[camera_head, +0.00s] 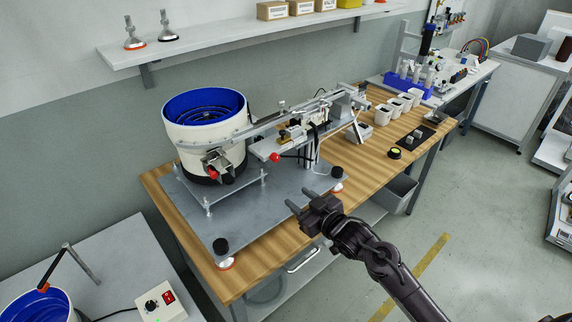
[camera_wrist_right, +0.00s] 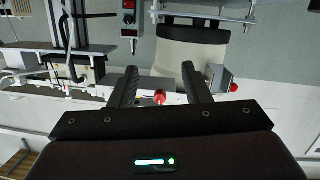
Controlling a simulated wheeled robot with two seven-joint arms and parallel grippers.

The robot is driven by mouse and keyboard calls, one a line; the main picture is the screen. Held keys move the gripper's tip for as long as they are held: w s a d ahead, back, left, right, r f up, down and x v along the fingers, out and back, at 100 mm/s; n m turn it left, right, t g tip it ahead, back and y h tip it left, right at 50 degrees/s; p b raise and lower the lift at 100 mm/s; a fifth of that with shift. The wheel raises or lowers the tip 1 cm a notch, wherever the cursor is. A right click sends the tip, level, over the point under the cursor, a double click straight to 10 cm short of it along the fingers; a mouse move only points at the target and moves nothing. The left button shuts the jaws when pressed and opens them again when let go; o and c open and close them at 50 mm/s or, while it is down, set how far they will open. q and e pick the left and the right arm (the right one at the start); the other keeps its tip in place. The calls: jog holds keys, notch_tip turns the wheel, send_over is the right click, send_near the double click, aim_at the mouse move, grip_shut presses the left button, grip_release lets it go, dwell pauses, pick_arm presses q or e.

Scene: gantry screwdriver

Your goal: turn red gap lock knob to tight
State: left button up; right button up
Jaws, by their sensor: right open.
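Two red knobs show on the feeder machine. One red ball knob (camera_head: 275,157) sits at the near edge of the linear rail; the other red knob (camera_head: 213,174) is at the bowl's outlet. I cannot tell from the pictures which is the gap lock knob. My right gripper (camera_head: 299,198) is open and empty over the front edge of the metal base plate, apart from both knobs. In the right wrist view the rail's red ball knob (camera_wrist_right: 159,97) appears between the fingers, farther off, and the outlet knob (camera_wrist_right: 233,87) lies right of them. My left gripper is out of view.
The white feeder bowl (camera_head: 205,130) with blue inside stands on the base plate (camera_head: 240,215). A black round foot (camera_head: 221,245) is at the plate's front corner, another (camera_head: 337,172) near my gripper. White bins (camera_head: 383,114) stand farther right on the wooden bench.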

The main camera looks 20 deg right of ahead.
jog(key=n+t+y, duration=0.1)
jog(key=t+y, duration=0.1)
send_near(278, 160)
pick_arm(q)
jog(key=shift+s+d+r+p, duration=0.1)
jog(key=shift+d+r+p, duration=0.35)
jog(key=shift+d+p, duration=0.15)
pick_arm(e)
jog(key=x, duration=0.8)
jog(key=shift+w+a+r, duration=0.15)
jog(key=shift+w+a, duration=0.05)
jog(key=shift+c, duration=0.4)
grip_shut()
